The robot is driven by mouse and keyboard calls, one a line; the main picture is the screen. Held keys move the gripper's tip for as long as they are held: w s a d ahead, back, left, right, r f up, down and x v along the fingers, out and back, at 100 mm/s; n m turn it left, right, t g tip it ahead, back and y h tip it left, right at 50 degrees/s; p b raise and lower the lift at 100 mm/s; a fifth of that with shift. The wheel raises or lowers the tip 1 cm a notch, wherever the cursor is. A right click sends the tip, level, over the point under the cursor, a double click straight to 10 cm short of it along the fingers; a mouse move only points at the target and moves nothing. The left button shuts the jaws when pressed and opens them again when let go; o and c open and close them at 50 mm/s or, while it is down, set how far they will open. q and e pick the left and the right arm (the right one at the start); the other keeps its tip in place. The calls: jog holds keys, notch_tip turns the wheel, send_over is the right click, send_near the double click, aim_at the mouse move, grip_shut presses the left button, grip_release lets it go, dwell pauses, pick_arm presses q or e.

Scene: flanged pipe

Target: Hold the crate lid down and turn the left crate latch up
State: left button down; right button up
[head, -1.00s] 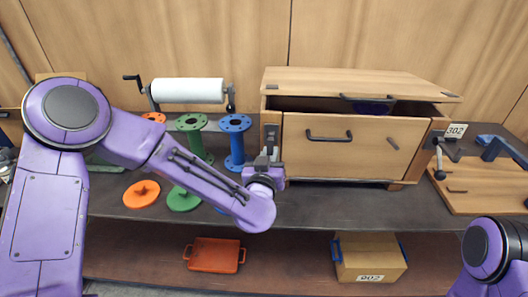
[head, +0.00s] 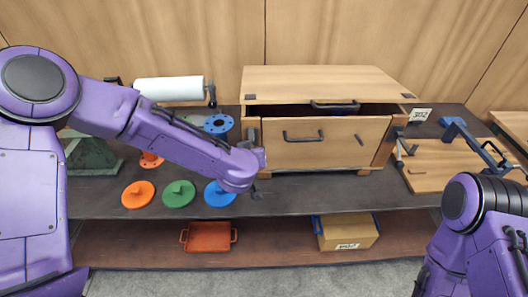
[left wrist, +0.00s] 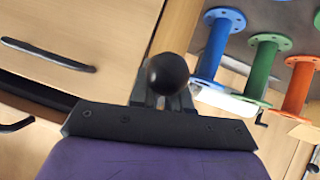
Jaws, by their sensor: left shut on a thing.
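The wooden crate (head: 328,146) stands on the bench, its lid (head: 325,84) slightly raised with a dark gap below the front edge. My left gripper (head: 257,170) is at the crate's front left corner, beside the left latch (head: 254,127), which is partly hidden by my arm. In the left wrist view my gripper (left wrist: 164,98) is shut on the latch's black ball knob (left wrist: 167,74). The right latch (head: 403,146) is on the crate's right side. My right arm shows at the lower right; its gripper is out of view.
Orange, green (head: 178,194) and blue discs lie on the bench left of the crate. Flanged pipes (left wrist: 220,45) stand behind my left arm. A wooden board with handles (head: 440,172) lies to the right. An orange tray (head: 208,237) and a box (head: 346,232) are on the lower shelf.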

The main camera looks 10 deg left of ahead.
pick_arm(q)
jog(key=shift+r, duration=0.1)
dwell(0.3)
jog(key=c, duration=1.2)
grip_release()
jog(key=b+v, duration=0.1)
jog(key=v, duration=0.9)
jog(key=shift+s+r, duration=0.2)
jog(key=shift+r, duration=0.05)
